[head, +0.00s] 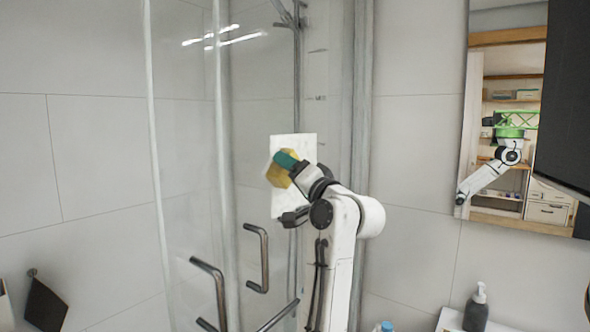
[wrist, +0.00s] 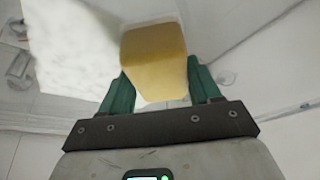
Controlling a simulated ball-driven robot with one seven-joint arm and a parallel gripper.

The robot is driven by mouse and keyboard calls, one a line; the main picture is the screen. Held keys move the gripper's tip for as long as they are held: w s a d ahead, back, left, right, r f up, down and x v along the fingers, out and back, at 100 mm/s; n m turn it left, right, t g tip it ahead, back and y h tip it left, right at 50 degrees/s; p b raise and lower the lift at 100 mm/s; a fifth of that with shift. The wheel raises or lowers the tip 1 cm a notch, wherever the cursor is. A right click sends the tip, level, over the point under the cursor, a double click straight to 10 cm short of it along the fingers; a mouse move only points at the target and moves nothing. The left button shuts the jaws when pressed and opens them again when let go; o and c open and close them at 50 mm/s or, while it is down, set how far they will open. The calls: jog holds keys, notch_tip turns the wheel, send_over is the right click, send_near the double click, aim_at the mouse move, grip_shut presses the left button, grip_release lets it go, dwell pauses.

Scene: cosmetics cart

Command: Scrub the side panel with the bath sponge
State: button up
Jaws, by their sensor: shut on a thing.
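The bath sponge (head: 278,170) is a yellow block held between the green fingers of my gripper (head: 287,162). In the wrist view the sponge (wrist: 153,62) sits between both fingertips of my gripper (wrist: 160,85). The side panel (head: 302,147) is a pale, speckled upright rectangle by the glass shower enclosure, behind the sponge. In the wrist view the panel (wrist: 75,45) fills the upper left, behind the sponge. The sponge overlaps the panel's left part in the head view; I cannot tell whether they touch. My arm hides the panel's lower right.
Glass shower doors with metal handles (head: 262,258) stand left and below the panel. A mirror (head: 500,150) hangs on the right wall and reflects my arm. A soap dispenser (head: 476,308) stands at the lower right. A dark cloth (head: 45,303) hangs at the lower left.

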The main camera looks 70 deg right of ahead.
jog(key=shift+r, duration=1.3)
jog(key=shift+s+d, duration=0.65)
jog(key=shift+d, duration=2.15)
jog(key=shift+s+d, duration=0.7)
jog(key=shift+d, duration=2.1)
jog(key=shift+s+d, duration=0.65)
jog(key=shift+d, duration=2.15)
jog(key=shift+s, duration=0.15)
jog(key=shift+s+a+b, duration=0.1)
jog(key=shift+s+a, duration=0.15)
jog(key=shift+s, duration=0.7)
jog(key=shift+s+a+b, duration=0.1)
jog(key=shift+s+a, duration=0.1)
jog(key=shift+s, duration=0.75)
jog(key=shift+s+a+b, duration=0.1)
jog(key=shift+s+a, duration=0.15)
jog(key=shift+s, duration=0.7)
jog(key=shift+s+a, duration=0.2)
jog(key=shift+s, duration=0.55)
jog(key=shift+s+a, duration=0.15)
jog(key=shift+s, duration=0.55)
